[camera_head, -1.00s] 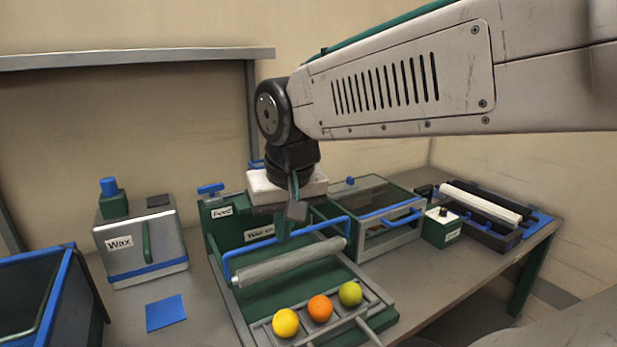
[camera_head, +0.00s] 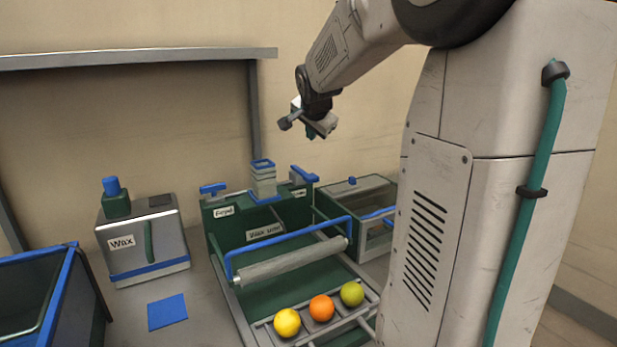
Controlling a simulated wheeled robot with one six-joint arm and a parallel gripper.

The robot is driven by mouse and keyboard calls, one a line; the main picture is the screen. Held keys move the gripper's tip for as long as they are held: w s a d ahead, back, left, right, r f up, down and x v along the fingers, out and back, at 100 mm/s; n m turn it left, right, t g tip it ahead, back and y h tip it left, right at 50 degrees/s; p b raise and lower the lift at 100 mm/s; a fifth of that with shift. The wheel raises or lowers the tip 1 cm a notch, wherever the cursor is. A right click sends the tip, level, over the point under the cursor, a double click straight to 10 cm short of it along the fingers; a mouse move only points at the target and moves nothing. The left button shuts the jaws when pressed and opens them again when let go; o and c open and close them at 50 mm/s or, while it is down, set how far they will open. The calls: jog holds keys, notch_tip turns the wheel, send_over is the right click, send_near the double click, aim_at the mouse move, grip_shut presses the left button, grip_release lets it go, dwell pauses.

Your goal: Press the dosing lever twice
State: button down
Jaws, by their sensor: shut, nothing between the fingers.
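My gripper (camera_head: 300,128) is shut and empty, raised in the air above the back of the green machine (camera_head: 228,238), touching nothing. A left blue lever (camera_head: 213,188) sits on the machine's back edge by a label that seems to read "Feed". A right blue lever (camera_head: 304,175) sits at the same edge above a label too small to read. Between them stands a pale reservoir (camera_head: 263,184) with a blue rim, above a label that seems to read "Wax unit". I cannot tell for sure which lever is the dosing one.
A yellow (camera_head: 287,323), an orange (camera_head: 322,308) and a green fruit (camera_head: 352,294) lie on the front rack below a roller (camera_head: 290,262). A grey box labelled "Wax" (camera_head: 167,237) stands left. My arm hides the right side.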

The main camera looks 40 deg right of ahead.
aim_at(311, 177)
jog(key=shift+f, duration=0.1)
jog(key=shift+f, duration=4.35)
jog(key=shift+f, duration=0.4)
jog(key=shift+f, duration=1.4)
dwell(0.4)
jog(key=shift+r, duration=1.85)
